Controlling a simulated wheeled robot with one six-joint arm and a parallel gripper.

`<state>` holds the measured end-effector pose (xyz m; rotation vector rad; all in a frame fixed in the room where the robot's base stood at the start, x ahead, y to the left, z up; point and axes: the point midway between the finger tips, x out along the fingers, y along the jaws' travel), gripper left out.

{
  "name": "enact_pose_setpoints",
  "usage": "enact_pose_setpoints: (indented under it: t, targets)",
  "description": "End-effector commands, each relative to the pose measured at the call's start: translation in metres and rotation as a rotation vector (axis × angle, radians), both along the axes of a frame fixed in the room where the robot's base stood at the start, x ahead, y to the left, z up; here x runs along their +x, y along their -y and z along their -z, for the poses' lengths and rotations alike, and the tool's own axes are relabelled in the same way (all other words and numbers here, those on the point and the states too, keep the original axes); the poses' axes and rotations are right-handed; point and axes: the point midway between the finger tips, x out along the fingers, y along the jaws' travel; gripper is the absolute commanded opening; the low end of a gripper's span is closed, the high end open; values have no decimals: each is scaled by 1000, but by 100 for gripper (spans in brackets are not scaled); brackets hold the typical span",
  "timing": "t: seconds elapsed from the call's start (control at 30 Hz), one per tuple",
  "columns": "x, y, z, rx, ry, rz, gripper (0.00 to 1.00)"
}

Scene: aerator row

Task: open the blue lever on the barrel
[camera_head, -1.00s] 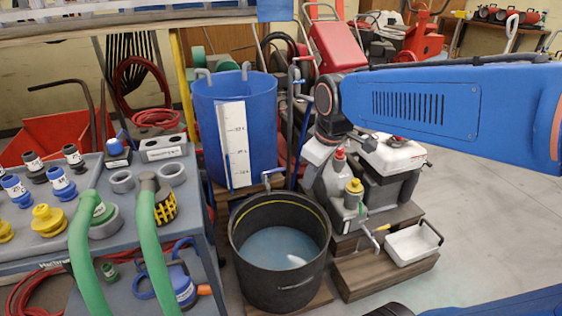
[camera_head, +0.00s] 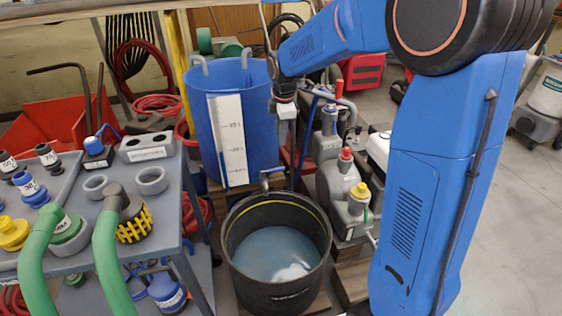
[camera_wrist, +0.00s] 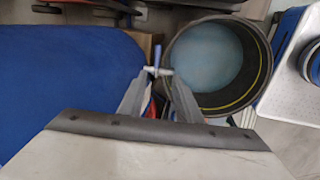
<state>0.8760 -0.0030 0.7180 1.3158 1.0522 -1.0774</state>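The blue barrel (camera_head: 258,140), with a white scale strip, stands behind the black tub (camera_head: 236,245). Its metal tap (camera_head: 271,179) sticks out low at the front, above the tub. In the wrist view the barrel (camera_wrist: 70,75) fills the left, and the small blue lever (camera_wrist: 157,56) stands on the tap just beyond my fingertips. My gripper (camera_wrist: 157,84) is open, one finger on each side of the tap's line, with no clear contact. In the head view my gripper (camera_head: 284,145) points down above the tap; its fingertips and the lever are hard to make out.
The tub holds bluish water. A grey cart (camera_head: 170,195) with fittings and green hoses stands at left. Grey bottles with red and yellow caps (camera_head: 350,185) stand close at right. Open floor lies at far right.

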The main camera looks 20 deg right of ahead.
Motion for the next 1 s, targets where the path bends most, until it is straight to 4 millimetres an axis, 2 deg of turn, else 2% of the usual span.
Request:
enact_pose_setpoints:
  t: [0.27,1.0]
  targets:
    - [9,-2,18,-5,-4,-26,31]
    - [33,-2,142,-5,-6,-24,31]
